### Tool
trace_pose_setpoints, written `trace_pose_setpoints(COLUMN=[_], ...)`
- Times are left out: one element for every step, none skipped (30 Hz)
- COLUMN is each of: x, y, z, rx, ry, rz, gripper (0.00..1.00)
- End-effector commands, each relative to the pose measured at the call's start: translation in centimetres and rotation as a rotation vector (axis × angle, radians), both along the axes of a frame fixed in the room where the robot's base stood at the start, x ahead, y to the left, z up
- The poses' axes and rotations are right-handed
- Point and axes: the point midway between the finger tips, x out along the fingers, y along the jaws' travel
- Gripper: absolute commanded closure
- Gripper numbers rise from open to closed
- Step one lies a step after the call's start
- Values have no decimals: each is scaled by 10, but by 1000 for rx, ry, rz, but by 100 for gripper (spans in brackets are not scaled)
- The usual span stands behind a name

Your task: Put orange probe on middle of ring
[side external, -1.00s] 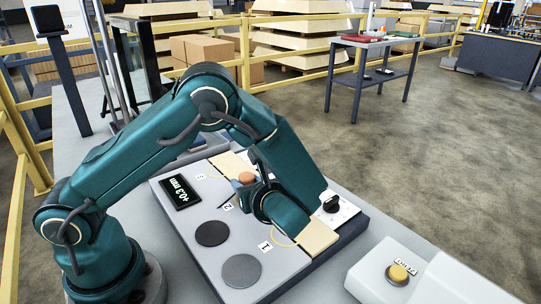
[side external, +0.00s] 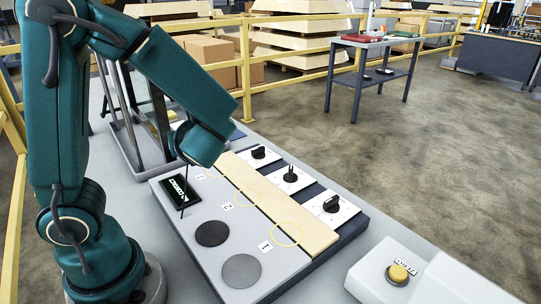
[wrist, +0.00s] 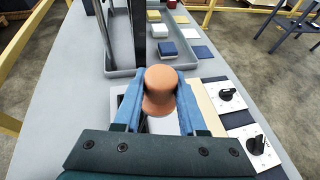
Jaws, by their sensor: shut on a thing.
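My gripper is shut on the orange probe (wrist: 160,90), whose rounded orange body sits between the blue fingers (wrist: 157,110) in the wrist view. In the side view my arm hides the fingers and the orange body. A thin dark stem (side external: 183,200) hangs below my wrist, upright in front of the display, and appears clear of the plate. The middle ring (side external: 238,192), beside label 2, shows faintly and is empty. Ring 1 (side external: 287,222) is also empty; ring 3 is partly hidden by my arm.
Black dial knobs on white plates (side external: 330,205) line the bar's far side. Two dark discs (side external: 212,233) lie on the grey plate. A black display (side external: 175,190) is at its left. A grey tray (wrist: 190,58) lies beyond.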

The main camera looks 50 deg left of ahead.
Motion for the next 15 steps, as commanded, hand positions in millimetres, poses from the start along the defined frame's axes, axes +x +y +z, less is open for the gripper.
trace_pose_setpoints(x=[-2,0,2,4,4,5,5,4,2,1,-1,-4,-6,-9,-13], y=[2,2,3,6,10,16,22,28,36,43,49,58,64,70,76], z=[2,3,4,5,6,7,7,8,8,9,9,9,9,9,8], rx=[1,1,1,1,1,2,2,3,4,4,5,6,6,6,7], ry=[3,3,2,0,1,0,0,-1,0,-2,-2,-3,-4,-4,-3], rz=[-1,-6,-10,2,17,41,63,88,122,149,176,211,236,259,290], gripper=[100,100,100,100,100,100,100,100,100,100,100,100,100,100,100])
